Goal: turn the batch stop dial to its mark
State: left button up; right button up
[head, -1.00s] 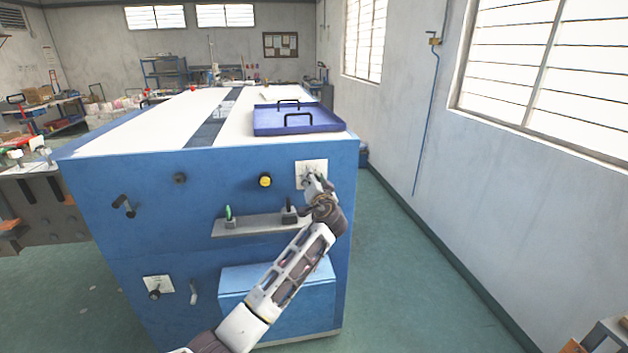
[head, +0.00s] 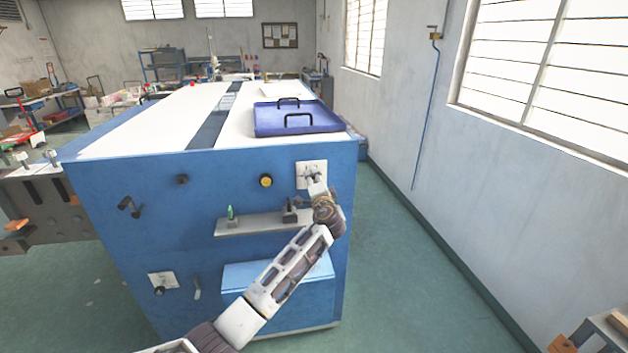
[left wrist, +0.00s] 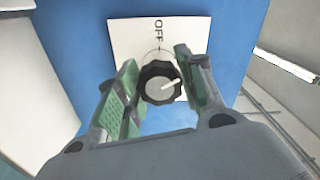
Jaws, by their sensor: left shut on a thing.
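The batch stop dial (left wrist: 157,83) is a black ribbed knob on a white plate (left wrist: 125,33) in the left wrist view. Its white pointer aims right and slightly up. The plate reads OFF above the knob, with a short dark tick below the letters, so pointer and tick do not line up. My left gripper (left wrist: 158,72) is shut on the knob, a green-padded finger on each side. In the head view my left gripper (head: 315,182) is at the plate (head: 304,168) on the upper right of the blue cabinet's front, hiding the knob. My right gripper is out of view.
The blue cabinet (head: 140,235) also bears a yellow button (head: 266,181), a small shelf (head: 255,226) below my gripper, and another knob plate (head: 163,280) at lower left. A blue tray (head: 290,122) lies on top.

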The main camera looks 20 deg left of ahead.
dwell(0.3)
pick_arm(q)
jog(key=o, duration=1)
jog(key=v, duration=1.2)
